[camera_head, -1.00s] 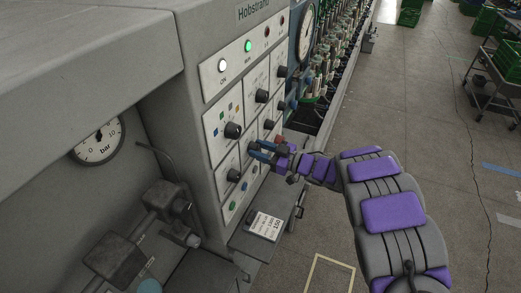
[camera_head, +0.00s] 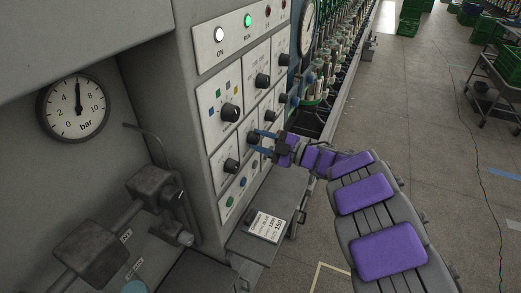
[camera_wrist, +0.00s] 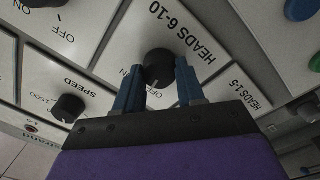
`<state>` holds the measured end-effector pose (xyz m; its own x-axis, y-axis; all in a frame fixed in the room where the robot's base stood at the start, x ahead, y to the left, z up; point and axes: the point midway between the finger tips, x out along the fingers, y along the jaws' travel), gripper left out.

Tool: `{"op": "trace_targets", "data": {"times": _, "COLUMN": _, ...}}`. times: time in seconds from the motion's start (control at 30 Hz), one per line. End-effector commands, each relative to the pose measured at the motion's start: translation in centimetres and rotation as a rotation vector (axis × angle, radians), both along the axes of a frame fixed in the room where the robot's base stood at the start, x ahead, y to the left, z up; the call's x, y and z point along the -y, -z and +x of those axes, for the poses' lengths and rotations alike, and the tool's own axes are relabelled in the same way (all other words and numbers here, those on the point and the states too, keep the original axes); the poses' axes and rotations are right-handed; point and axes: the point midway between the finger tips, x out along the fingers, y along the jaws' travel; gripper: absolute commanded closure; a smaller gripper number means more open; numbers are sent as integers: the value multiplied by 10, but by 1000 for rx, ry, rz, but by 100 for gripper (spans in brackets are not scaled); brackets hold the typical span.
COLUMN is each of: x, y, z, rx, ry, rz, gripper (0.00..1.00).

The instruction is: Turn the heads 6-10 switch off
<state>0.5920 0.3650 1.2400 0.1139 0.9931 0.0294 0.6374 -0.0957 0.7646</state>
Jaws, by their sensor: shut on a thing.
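The heads 6-10 switch is a black rotary knob (camera_wrist: 158,68) on a light panel plate, with its label above it in the wrist view. ON is printed to its left and a partly hidden OFF below it. My gripper (camera_wrist: 160,82) has its two blue fingers on either side of this knob and is shut on it. In the head view my gripper (camera_head: 262,142) reaches the panel from the right, at the switch (camera_head: 252,138). I cannot make out which way the knob points.
A SPEED knob (camera_wrist: 68,107) and the HEADS 1-5 plate (camera_wrist: 250,98) are close by. The head view shows a lit white ON lamp (camera_head: 219,34), a green RUN lamp (camera_head: 247,20), a pressure gauge (camera_head: 75,107) and a shelf with a card (camera_head: 265,226) below the panel.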

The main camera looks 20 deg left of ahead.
Motion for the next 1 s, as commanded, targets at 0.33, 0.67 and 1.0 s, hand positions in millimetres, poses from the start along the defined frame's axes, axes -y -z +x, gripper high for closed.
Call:
{"op": "trace_targets", "data": {"times": 0.33, "x": 0, "y": 5, "z": -1, "rx": 236, "ry": -2, "rz": -21, "gripper": 92}}
{"op": "trace_targets", "data": {"times": 0.67, "x": 0, "y": 3, "z": -1, "rx": 329, "ry": -2, "rz": -29, "gripper": 92}}
{"op": "trace_targets", "data": {"times": 1.0, "x": 0, "y": 4, "z": -1, "rx": 338, "ry": -4, "rz": -31, "gripper": 92}}
